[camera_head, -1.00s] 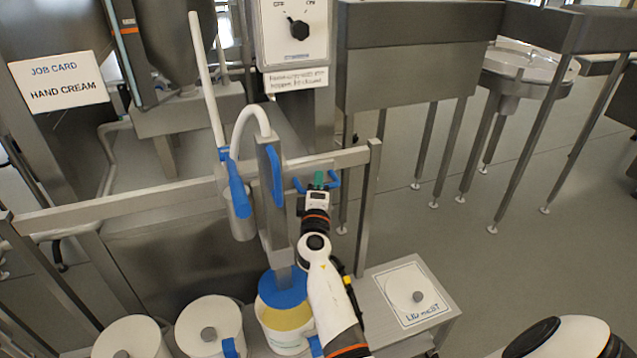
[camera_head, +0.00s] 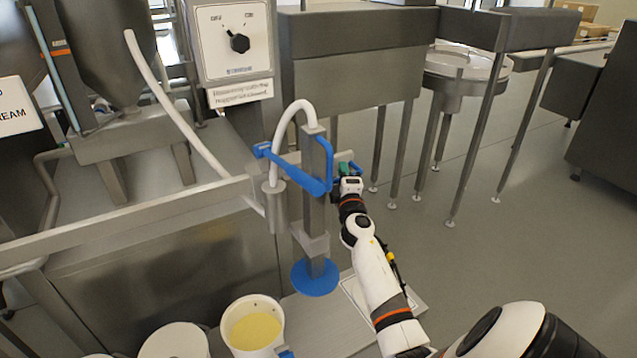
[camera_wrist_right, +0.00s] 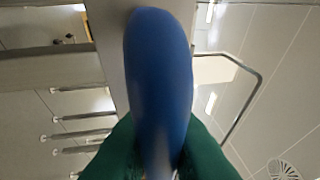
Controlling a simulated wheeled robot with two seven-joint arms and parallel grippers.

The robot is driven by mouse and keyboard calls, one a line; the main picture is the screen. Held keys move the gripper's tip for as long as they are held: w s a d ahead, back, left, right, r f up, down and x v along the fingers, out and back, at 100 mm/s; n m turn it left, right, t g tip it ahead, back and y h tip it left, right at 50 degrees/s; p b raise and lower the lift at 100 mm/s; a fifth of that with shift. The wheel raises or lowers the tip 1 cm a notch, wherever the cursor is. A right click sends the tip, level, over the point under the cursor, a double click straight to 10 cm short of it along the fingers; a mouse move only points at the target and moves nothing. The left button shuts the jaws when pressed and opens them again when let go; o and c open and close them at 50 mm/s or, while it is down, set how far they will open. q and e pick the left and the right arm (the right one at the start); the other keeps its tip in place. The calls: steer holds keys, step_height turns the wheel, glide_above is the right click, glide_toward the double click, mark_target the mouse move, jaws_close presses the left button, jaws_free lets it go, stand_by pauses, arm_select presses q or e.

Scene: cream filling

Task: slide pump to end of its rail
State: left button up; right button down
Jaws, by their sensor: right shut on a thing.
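The pump is a grey upright column (camera_head: 313,212) with blue handles (camera_head: 298,168), a white hose on top and a blue disc (camera_head: 316,279) at its foot. It hangs on the grey rail (camera_head: 130,217) at the rail's right part and hides the rail's right end. My right gripper (camera_head: 347,169) is at the pump's right side, shut on a blue handle. In the right wrist view the blue handle (camera_wrist_right: 158,85) stands between the green fingers. The disc is to the right of the open pot and apart from it. My left gripper is not in view.
The open white pot (camera_head: 280,313) holds yellow cream on the bench. A lidded white pot (camera_head: 173,343) stands left of it. A lid rest plate (camera_head: 352,287) lies behind my right arm, mostly hidden. A switch box (camera_head: 232,42) is above the rail. Open floor lies to the right.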

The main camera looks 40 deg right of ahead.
mark_target(355, 169)
steer(key=d, duration=0.3)
steer(key=shift+s+d+r, duration=0.1)
steer(key=shift+s+r, duration=0.15)
steer(key=shift+s, duration=0.1)
steer(key=shift+d, duration=0.1)
steer(key=c, duration=1.7)
jaws_free()
steer(key=shift+d+f, duration=0.2)
steer(key=v, duration=1.2)
steer(key=shift+b, duration=0.4)
